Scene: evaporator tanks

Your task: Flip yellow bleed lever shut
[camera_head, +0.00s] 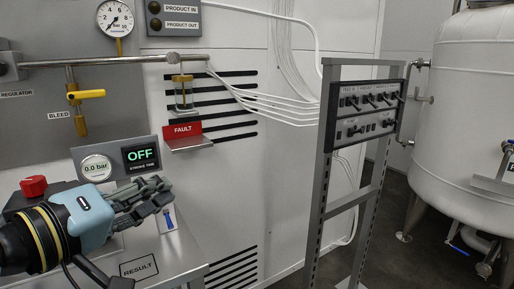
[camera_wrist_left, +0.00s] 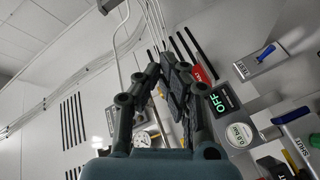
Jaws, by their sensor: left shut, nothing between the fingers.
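The yellow bleed lever (camera_head: 87,95) sits on a brass valve stem below the horizontal pipe, beside the BLEED label (camera_head: 59,115). Its handle lies about level, pointing right. My left gripper (camera_head: 163,190) is shut and empty. It is below and to the right of the lever, apart from it, over the bench near the OFF display (camera_head: 141,155). In the left wrist view my gripper (camera_wrist_left: 172,70) shows its dark fingers close together. I cannot make out the lever in that view. My right gripper is not in view.
A round gauge (camera_head: 115,17) stands above the pipe (camera_head: 110,61). A red FAULT plate (camera_head: 183,131) and a 0.0 bar dial (camera_head: 96,168) are near my left arm. A switch panel on a metal frame (camera_head: 330,150) and a white tank (camera_head: 465,110) stand to the right.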

